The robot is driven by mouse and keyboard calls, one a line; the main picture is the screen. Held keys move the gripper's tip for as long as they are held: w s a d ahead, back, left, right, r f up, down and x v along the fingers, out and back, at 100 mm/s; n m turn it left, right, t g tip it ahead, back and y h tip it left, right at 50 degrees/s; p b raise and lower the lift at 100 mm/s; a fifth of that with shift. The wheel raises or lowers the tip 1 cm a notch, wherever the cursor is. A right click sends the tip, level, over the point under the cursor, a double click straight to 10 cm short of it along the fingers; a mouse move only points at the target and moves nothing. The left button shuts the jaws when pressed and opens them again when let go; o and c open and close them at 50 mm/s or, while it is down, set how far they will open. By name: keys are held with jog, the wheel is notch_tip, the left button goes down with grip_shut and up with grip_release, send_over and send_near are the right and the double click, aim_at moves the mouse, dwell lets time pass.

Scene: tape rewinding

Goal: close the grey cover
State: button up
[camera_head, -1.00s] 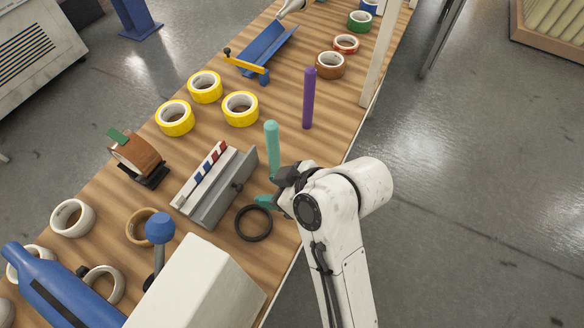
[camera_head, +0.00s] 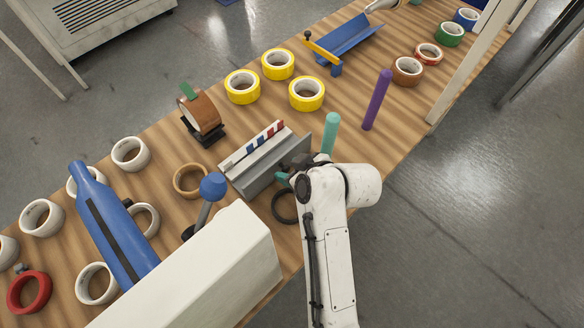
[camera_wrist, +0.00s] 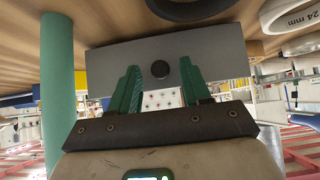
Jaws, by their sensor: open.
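The grey cover (camera_head: 272,178) is a flat panel on the front side of a grey holder on the wooden table. In the head view my arm partly hides the gripper (camera_head: 284,177).
A teal post (camera_head: 330,134) stands right beside my gripper and shows at left in the wrist view (camera_wrist: 58,95). A purple post (camera_head: 376,100) is farther right. A black ring (camera_head: 285,206) lies below the cover. A blue-knobbed lever (camera_head: 213,186) stands at left.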

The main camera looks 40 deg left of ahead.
grip_shut()
dwell(0.4)
